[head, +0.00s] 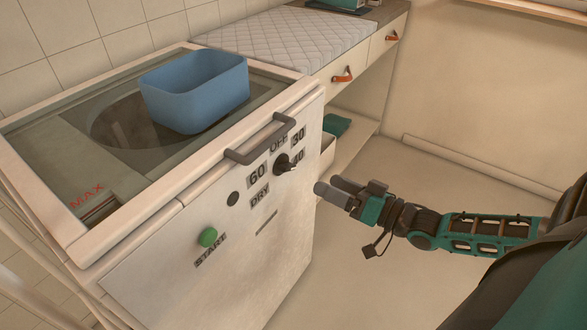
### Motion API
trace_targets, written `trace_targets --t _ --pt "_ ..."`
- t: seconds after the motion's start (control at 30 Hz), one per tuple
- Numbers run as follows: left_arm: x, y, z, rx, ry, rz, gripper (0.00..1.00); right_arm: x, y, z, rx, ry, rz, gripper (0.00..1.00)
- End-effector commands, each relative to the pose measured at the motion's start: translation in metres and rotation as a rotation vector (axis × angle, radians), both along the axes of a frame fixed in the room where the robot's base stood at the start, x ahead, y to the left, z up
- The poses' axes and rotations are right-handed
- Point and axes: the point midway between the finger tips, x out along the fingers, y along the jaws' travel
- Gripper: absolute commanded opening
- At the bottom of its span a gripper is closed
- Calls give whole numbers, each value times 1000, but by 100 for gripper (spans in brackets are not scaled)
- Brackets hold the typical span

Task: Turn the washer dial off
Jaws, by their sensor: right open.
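The washer (150,262) is white and stands at the left with its control face toward me. Its dial (284,164) is a small dark knob with the labels OFF, 30, 40, 60 and DRY around it. The knob's pointed part seems to lean right, toward 40; the exact setting is hard to tell. My right gripper (334,190) is open and empty, to the right of and a little below the dial, apart from it. My left gripper is out of view.
A grey handle (260,140) sticks out above the dial. A green START button (208,237) is lower left. A blue tub (197,92) sits on the glass lid. A counter with leather-pull drawers (343,74) stands behind. The floor (370,275) at right is clear.

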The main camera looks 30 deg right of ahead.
Motion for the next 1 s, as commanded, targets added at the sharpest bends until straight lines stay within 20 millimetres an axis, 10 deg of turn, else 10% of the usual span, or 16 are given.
trace_targets --t 0.53,1.0 --pt "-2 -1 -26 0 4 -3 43 79 32 -1 1 -4 -1 81" --pt "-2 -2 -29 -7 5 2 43 94 39 -1 -1 1 0 81"
